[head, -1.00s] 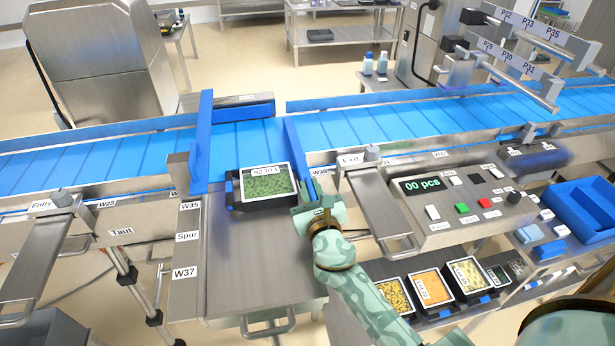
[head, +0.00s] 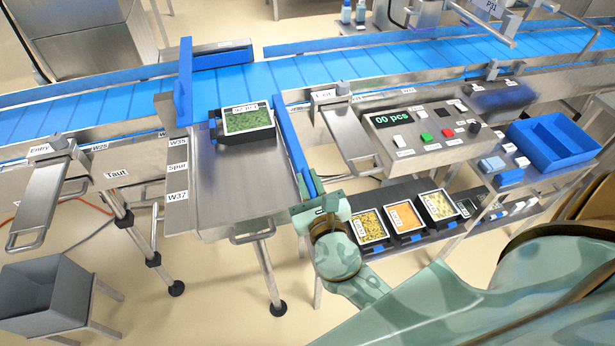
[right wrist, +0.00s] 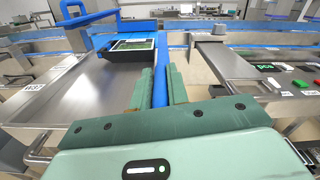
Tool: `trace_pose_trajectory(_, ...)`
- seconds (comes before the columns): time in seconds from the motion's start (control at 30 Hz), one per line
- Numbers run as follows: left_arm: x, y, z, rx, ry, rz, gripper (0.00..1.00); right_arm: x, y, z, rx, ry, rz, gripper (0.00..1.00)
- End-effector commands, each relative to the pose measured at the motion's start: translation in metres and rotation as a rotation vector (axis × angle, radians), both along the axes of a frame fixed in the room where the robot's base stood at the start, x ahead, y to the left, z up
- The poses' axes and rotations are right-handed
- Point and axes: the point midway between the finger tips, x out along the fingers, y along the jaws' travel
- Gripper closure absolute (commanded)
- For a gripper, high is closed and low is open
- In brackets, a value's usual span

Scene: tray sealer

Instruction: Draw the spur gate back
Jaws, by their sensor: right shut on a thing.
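The spur gate, a long blue bar (head: 292,140), runs along the right side of the steel spur table (head: 215,205). Its far end is at about the near edge of the blue belt. My right gripper (head: 322,203) is shut on its near end, by the front right corner of the table. In the right wrist view the bar (right wrist: 160,85) stands between the two green fingers (right wrist: 160,92). A black tray (head: 246,138) of green food sits at the spur's far end, left of the gate and apart from the gripper. My left gripper is out of view.
Another blue guide (head: 184,82) stands at the belt (head: 340,68), left of the tray. Right of the gate are the Exit plate (head: 347,130) and control panel (head: 425,138). Filled trays (head: 405,219) lie on a lower shelf near my right arm.

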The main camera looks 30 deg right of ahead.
Motion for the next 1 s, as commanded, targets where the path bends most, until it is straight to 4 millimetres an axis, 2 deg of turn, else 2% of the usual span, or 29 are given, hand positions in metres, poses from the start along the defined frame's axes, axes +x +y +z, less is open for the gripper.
trace_pose_trajectory(0.27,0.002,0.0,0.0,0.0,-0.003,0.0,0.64,0.0,-0.001,0.001,-0.005,-0.001,-0.002,1.0)
trace_pose_trajectory(0.3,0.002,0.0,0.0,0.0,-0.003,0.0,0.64,0.0,-0.001,0.001,-0.005,-0.001,-0.002,0.81)
trace_pose_trajectory(0.37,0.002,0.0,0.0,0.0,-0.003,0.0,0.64,0.0,-0.001,0.001,-0.005,-0.001,-0.002,0.64)
trace_pose_trajectory(0.63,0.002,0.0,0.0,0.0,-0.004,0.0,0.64,0.0,0.0,0.0,-0.002,-0.001,-0.001,0.64)
trace_pose_trajectory(0.77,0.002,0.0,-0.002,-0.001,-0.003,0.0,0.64,-0.009,0.002,-0.001,-0.003,0.001,0.0,0.64)
trace_pose_trajectory(0.87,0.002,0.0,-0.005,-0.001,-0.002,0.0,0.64,-0.026,0.006,-0.002,-0.001,0.003,0.001,0.64)
trace_pose_trajectory(1.0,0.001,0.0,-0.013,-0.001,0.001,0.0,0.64,-0.062,0.015,-0.004,-0.002,0.005,0.0,0.64)
